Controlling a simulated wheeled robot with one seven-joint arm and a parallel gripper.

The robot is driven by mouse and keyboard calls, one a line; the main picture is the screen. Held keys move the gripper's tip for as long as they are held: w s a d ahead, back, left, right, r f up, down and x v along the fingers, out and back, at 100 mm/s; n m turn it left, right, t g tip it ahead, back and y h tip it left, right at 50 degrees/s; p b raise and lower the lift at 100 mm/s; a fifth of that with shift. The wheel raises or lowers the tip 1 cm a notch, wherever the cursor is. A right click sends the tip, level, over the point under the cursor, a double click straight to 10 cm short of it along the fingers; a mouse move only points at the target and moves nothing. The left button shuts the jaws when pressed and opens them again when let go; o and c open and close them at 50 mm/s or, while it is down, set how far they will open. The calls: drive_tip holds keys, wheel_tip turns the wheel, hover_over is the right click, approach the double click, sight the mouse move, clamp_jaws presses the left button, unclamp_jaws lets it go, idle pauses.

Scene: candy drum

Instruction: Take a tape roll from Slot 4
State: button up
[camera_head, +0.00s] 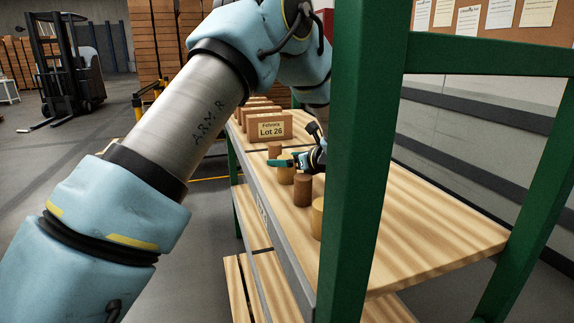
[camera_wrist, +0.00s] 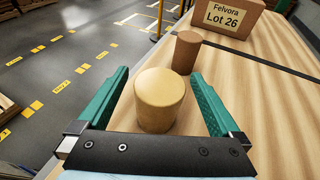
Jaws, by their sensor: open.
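Several upright cylinders, which look like tape rolls, stand along the wooden shelf's edge. In the head view these are a far brown roll (camera_head: 274,150), a tan roll (camera_head: 286,176), a nearer brown roll (camera_head: 302,191) and the nearest tan roll (camera_head: 317,220). My gripper (camera_head: 284,163) is at the far tan roll. In the wrist view my gripper (camera_wrist: 159,76) is open, its teal fingers on either side of the tan roll (camera_wrist: 158,100), with gaps visible on both sides. The far brown roll (camera_wrist: 186,52) stands just beyond. No slot numbers are readable.
A cardboard box marked "Felvora Lot 26" (camera_head: 270,126) stands behind the rolls, with more boxes behind it. A green post (camera_head: 350,160) rises at the front and hides part of the shelf (camera_head: 430,225). The shelf's right side looks clear.

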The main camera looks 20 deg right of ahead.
drive_tip(key=shift+p+x, duration=0.5)
drive_tip(key=shift+x, duration=0.95)
drive_tip(key=c, duration=1.4)
drive_tip(key=shift+c, duration=0.4)
drive_tip(key=shift+r, duration=0.15)
